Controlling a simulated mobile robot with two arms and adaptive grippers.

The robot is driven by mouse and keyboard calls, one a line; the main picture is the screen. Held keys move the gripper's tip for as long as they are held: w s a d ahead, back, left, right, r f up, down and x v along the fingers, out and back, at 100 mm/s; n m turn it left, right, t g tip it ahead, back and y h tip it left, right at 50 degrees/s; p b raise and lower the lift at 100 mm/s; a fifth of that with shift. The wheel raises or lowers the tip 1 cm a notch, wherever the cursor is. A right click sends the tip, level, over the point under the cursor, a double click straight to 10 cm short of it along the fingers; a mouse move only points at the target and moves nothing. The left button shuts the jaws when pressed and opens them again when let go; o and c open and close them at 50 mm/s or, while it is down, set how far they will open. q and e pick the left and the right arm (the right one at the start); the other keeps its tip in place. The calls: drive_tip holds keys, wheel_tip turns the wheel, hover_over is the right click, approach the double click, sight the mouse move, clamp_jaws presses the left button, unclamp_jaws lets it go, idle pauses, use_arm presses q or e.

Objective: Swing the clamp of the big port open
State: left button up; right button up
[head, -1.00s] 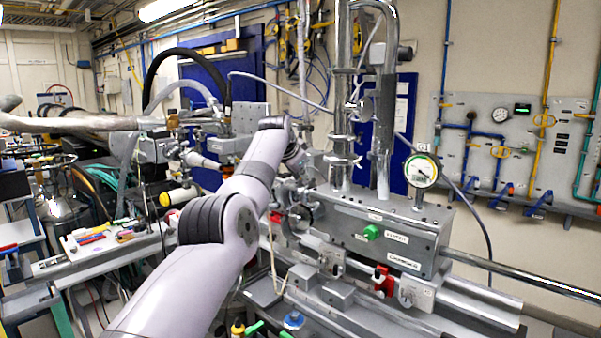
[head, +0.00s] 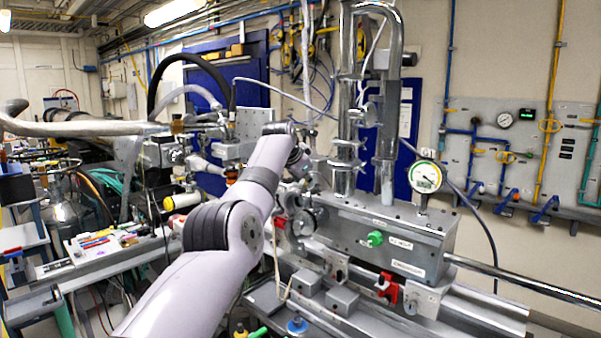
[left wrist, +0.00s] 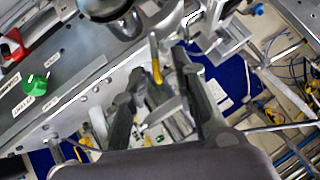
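The grey metal chamber (head: 345,228) stands right of centre in the head view, with a green knob (head: 375,239) on its front. A round port-like fitting (head: 307,222) is at its left end; I cannot tell for sure whether this is the big port. My left gripper (left wrist: 158,72) is open in the left wrist view, its two dark fingers apart. A thin yellow piece (left wrist: 155,58) shows between and beyond the fingertips; contact cannot be told. In the head view my left arm hides most of the gripper near the chamber's left end. No clamp is clearly recognisable. My right gripper is not in view.
Tall steel pipes (head: 345,110) and a dial gauge (head: 425,177) rise from the chamber. A steel rod (head: 520,278) runs out to the right. Red-handled blocks (head: 386,288) sit on the rail below. A bench with small tools (head: 100,240) stands at left.

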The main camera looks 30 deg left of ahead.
use_arm(q)
drive_tip(key=shift+s, duration=0.1)
drive_tip(key=v, duration=1.1)
drive_tip(key=shift+s+r, duration=0.25)
drive_tip(key=shift+r, duration=0.1)
drive_tip(key=shift+d, duration=0.15)
